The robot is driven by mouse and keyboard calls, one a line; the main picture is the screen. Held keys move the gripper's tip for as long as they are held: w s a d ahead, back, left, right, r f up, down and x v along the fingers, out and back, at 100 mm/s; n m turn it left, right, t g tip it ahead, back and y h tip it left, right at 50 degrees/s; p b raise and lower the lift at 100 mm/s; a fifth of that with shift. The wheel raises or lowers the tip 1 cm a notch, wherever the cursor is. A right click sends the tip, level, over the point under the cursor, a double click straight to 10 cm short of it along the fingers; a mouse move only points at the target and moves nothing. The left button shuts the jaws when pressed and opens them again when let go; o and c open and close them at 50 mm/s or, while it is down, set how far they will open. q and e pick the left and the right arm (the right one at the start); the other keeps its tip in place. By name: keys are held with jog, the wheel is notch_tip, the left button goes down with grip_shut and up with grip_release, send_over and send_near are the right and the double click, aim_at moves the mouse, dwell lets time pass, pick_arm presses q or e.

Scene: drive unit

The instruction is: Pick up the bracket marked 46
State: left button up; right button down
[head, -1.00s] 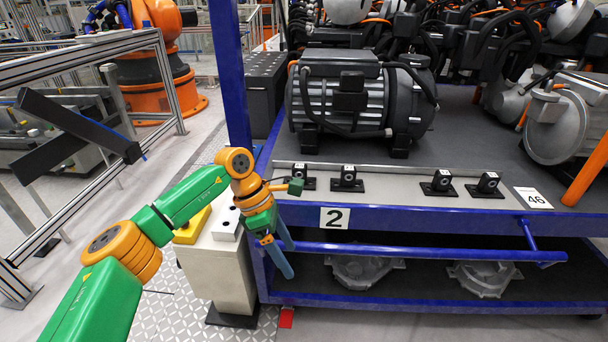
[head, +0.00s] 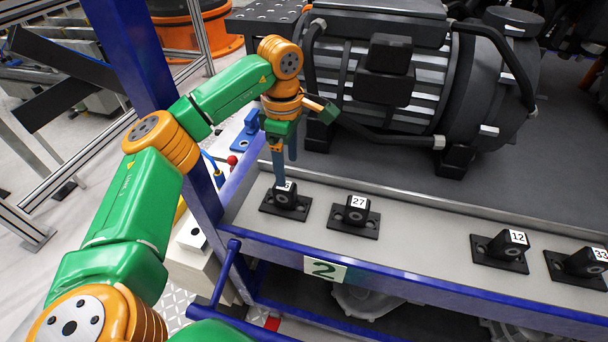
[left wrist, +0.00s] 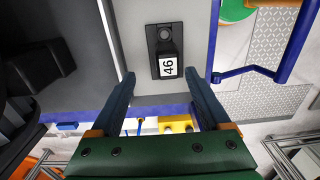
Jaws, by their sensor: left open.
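The bracket marked 46 is a small black block on a flat black base plate, with its white 46 label readable in the left wrist view (left wrist: 165,45). In the head view it is the leftmost bracket (head: 286,201) on the grey front ledge, its label partly covered by a finger. My left gripper (head: 284,168) is above this bracket with its blue fingers pointing down. In the left wrist view the open fingers (left wrist: 160,78) are empty, and the bracket shows ahead of the gap between their tips. My right gripper is not in view.
Brackets marked 27 (head: 356,214), 12 (head: 500,248) and 33 (head: 584,265) stand to the right along the ledge. A large dark motor (head: 400,80) stands behind. A blue post (head: 150,75) rises at the left, and a blue rail (head: 226,268) juts from the front.

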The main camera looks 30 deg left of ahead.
aim_at(285, 196)
pick_arm(q)
jog(key=shift+s+f, duration=0.1)
jog(key=shift+f, duration=0.2)
jog(key=shift+s+f+p, duration=0.7)
jog(key=shift+s+f, duration=0.1)
jog(key=shift+f, duration=0.3)
notch_tip(285, 196, down, 3)
jog(key=shift+a, duration=0.1)
jog(key=shift+w+f, duration=0.25)
jog(key=shift+f, duration=0.2)
jog(key=shift+s+r, duration=0.1)
jog(key=shift+r, duration=0.05)
jog(key=c, duration=0.7)
grip_shut()
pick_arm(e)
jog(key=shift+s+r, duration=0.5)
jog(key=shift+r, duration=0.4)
